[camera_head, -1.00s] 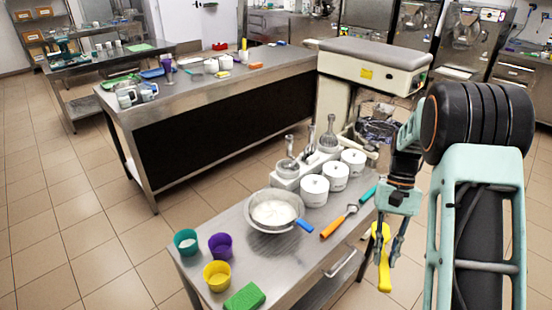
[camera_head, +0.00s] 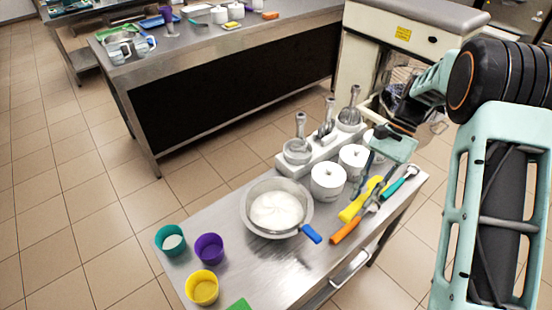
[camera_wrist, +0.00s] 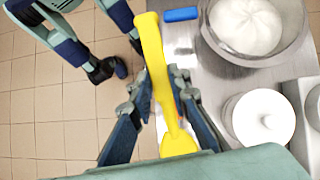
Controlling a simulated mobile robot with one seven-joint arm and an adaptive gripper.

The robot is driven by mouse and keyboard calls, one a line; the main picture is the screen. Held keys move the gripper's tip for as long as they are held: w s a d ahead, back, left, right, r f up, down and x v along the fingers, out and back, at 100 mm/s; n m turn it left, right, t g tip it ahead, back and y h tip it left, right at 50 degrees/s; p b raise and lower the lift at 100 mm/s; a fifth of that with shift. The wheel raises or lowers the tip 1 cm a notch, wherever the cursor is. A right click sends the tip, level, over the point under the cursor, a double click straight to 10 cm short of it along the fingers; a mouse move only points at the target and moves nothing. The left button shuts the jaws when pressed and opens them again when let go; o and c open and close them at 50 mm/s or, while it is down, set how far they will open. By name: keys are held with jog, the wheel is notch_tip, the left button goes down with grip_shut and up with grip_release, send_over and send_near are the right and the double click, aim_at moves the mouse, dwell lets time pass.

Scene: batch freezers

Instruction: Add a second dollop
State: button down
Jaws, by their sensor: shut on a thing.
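My gripper (camera_head: 372,178) is shut on a yellow spatula-like tool (camera_head: 355,203), held over the right part of the steel table. In the wrist view the tool (camera_wrist: 152,50) runs lengthwise between my fingers (camera_wrist: 157,82). A metal bowl (camera_head: 249,222) holds a smooth white mass (camera_head: 277,210); my gripper is to its right and apart from it. The bowl and white mass (camera_wrist: 247,25) also show in the wrist view. A teal cup (camera_head: 163,250) at the table's left has some white inside. The purple cup (camera_head: 209,250) and yellow cup (camera_head: 202,290) show no white.
White lidded pots (camera_head: 327,182) and a white holder with metal utensils (camera_head: 297,152) stand behind. Orange-handled (camera_head: 345,232) and teal-handled (camera_head: 407,175) tools lie at the right. Bare table lies between cups and bowl.

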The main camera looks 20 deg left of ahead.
jog(key=s+a+r+m+t+y+b, duration=0.3)
jog(key=a+m, duration=0.4)
jog(key=a, duration=0.7)
jog(key=s+a+r+m+t+y+b, duration=0.1)
jog(key=a+r+m+t+y+b, duration=0.15)
jog(key=a+m+y+b, duration=0.75)
jog(key=a+f+n+h+b, duration=0.2)
jog(key=f, duration=0.4)
jog(key=a+f+n+h+b, duration=0.1)
jog(key=a+f+h+b, duration=0.15)
jog(key=f, duration=0.25)
jog(key=d+p, duration=0.2)
jog(key=d, duration=0.4)
jog(key=shift+d+f+t+h, duration=0.15)
jog(key=shift+t+h, duration=0.2)
jog(key=shift+t, duration=0.1)
jog(key=shift+p, duration=0.55)
notch_tip(320, 180, up, 7)
jog(key=a+p, duration=0.2)
jog(key=p, duration=0.5)
jog(key=shift+f+h, duration=0.15)
jog(key=shift+h, duration=0.15)
jog(key=a+h+p, duration=0.3)
jog(key=p, duration=1)
jog(key=shift+s+a, duration=0.1)
jog(key=shift+a, duration=0.05)
